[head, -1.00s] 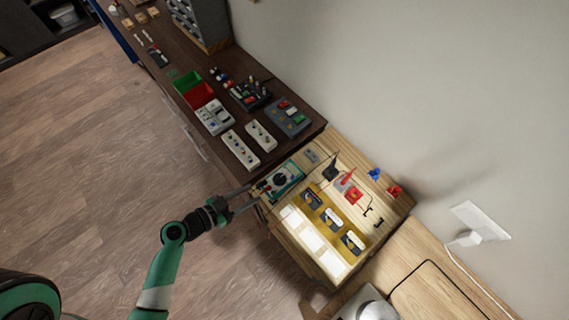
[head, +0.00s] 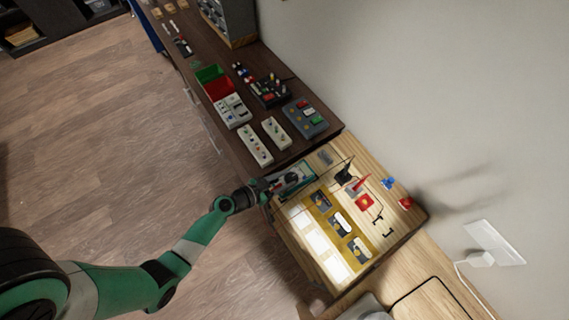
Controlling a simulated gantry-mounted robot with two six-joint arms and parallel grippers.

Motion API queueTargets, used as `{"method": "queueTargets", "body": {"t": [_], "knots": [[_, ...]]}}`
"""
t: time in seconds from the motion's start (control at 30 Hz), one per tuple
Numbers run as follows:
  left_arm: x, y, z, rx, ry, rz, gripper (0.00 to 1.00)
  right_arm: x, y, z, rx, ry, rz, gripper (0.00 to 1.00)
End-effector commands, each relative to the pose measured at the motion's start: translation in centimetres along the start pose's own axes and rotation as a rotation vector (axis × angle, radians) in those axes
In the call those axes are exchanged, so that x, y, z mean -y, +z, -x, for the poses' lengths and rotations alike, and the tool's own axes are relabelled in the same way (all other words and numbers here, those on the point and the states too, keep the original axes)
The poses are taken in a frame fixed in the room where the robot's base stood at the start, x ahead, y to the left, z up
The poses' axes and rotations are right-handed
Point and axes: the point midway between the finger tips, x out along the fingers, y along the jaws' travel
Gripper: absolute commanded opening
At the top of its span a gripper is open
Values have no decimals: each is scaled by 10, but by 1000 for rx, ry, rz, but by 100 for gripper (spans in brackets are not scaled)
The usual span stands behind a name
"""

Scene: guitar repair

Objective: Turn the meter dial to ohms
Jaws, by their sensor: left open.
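The meter (head: 307,174), with a teal casing, lies near the back left corner of the light wooden bench (head: 352,155). My left gripper (head: 284,183) reaches in from the left over the meter, its fingers open. The gripper covers much of the meter, so the dial and its setting are hidden. I cannot tell whether the fingers touch the dial. My right gripper is not in view.
A yellow tray (head: 322,227) with dark parts lies in front of the meter, beside white lit panels (head: 318,244). White blocks (head: 256,146), a grey box (head: 306,118) and red and green bins (head: 216,88) stand on the dark bench behind.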

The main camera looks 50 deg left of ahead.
Motion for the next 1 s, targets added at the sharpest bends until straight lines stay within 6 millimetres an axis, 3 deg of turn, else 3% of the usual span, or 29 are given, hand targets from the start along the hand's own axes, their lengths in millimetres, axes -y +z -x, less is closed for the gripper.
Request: {"method": "queueTargets", "body": {"t": [0.2,0.47,1.0], "knots": [[0,0,0,0,0,0,46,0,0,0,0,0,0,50],[0,0,0,0,0,0,0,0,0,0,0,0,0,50],[-2,0,0,10,-40,18,0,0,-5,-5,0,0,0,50]]}}
